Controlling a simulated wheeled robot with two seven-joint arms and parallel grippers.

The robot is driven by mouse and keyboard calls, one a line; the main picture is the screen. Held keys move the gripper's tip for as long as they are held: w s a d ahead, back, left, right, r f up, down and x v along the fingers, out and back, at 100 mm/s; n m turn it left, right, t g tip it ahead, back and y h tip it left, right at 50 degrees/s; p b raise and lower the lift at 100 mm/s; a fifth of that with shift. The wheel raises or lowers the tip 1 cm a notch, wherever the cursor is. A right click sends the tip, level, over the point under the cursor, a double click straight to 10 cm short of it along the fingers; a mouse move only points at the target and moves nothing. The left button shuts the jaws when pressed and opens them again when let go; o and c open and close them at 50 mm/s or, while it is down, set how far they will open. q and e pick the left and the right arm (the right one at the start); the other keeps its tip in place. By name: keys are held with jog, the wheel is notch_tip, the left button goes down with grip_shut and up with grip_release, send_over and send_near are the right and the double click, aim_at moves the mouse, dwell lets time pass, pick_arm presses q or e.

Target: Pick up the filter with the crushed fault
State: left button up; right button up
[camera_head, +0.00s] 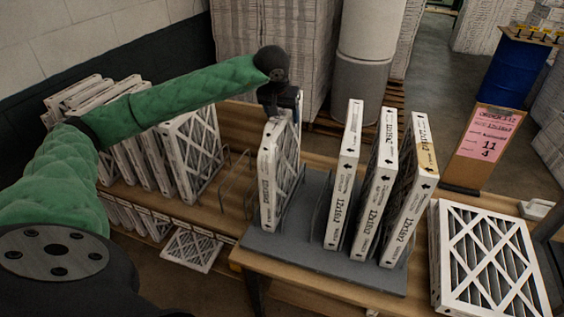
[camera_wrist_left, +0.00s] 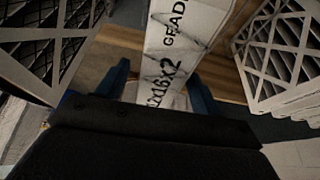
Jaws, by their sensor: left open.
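A white-framed filter (camera_head: 267,190) stands on edge at the left end of the grey rack (camera_head: 290,247). My left gripper (camera_head: 282,100) is at its top, pointing down and open. In the left wrist view, the filter's printed edge (camera_wrist_left: 180,35) lies between the two blue fingers (camera_wrist_left: 160,88). Dark crease-like lines cross that edge, which looks dented. Three more filters stand in the rack to the right: one on the left (camera_head: 343,180), one in the middle (camera_head: 374,190), and one on the right with a tan patch (camera_head: 408,190). My right gripper is not in view.
Filters stand in a row (camera_head: 190,150) on the wooden bench at left, beside wire dividers (camera_head: 238,185). One filter (camera_head: 192,250) lies low at left.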

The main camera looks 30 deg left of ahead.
pick_arm(q)
jog(key=shift+f+b, duration=0.25)
jog(key=shift+b, duration=0.35)
dwell(0.6)
jog(key=shift+c, duration=0.5)
grip_shut()
jog(key=shift+r, duration=0.1)
